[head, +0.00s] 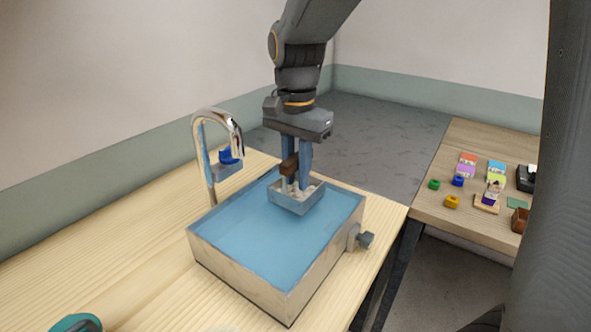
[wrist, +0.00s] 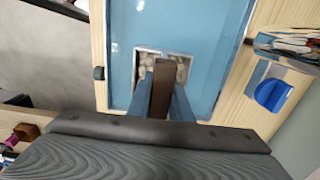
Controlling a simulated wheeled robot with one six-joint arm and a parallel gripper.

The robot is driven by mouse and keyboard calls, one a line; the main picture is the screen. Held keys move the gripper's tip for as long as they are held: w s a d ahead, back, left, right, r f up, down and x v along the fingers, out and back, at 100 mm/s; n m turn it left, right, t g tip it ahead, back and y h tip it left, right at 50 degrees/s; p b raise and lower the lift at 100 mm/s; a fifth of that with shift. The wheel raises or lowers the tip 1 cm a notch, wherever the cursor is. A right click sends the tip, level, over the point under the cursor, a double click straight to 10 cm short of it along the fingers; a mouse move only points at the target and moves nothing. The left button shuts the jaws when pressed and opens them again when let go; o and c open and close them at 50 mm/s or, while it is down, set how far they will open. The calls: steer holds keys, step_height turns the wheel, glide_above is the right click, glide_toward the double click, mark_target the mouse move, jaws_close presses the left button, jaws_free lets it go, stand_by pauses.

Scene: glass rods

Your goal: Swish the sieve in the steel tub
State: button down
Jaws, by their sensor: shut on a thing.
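The steel tub (head: 240,262) stands on the wooden counter, filled with blue water; it also shows in the wrist view (wrist: 208,60). The sieve (head: 297,204) is a small square grey tray at the far part of the tub, at the water's surface; how deep it sits I cannot tell. Pale lumps lie in the sieve (wrist: 137,65) in the wrist view. My gripper (head: 297,178) points down over the sieve and is shut on its brown handle (head: 289,165). The handle (wrist: 161,92) shows between the fingers in the wrist view. The fingers partly hide the sieve's inside.
A chrome faucet (head: 198,150) with a blue part stands at the tub's left back side. A grey valve (head: 365,240) juts from the tub's right side. A teal object (head: 76,323) lies at front left. A second table (head: 450,220) at right holds several small coloured objects.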

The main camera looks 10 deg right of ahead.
steer(key=shift+f+b, duration=2.05)
steer(key=shift+f, duration=3.6)
steer(key=shift+s+a+p, duration=1.1)
steer(key=shift+s+a, duration=0.65)
steer(key=shift+w+d+p, duration=0.4)
steer(key=shift+w+d, duration=1.35)
steer(key=shift+s+a+p, duration=1.05)
steer(key=shift+s+a, duration=0.7)
steer(key=shift+s, duration=0.05)
steer(key=shift+w+d+p, duration=0.3)
steer(key=shift+w+d, duration=1.45)
steer(key=shift+w, duration=0.05)
step_height(320, 180, up, 11)
steer(key=p, duration=0.9)
steer(key=shift+r+p, duration=0.15)
steer(key=shift+p, duration=0.2)
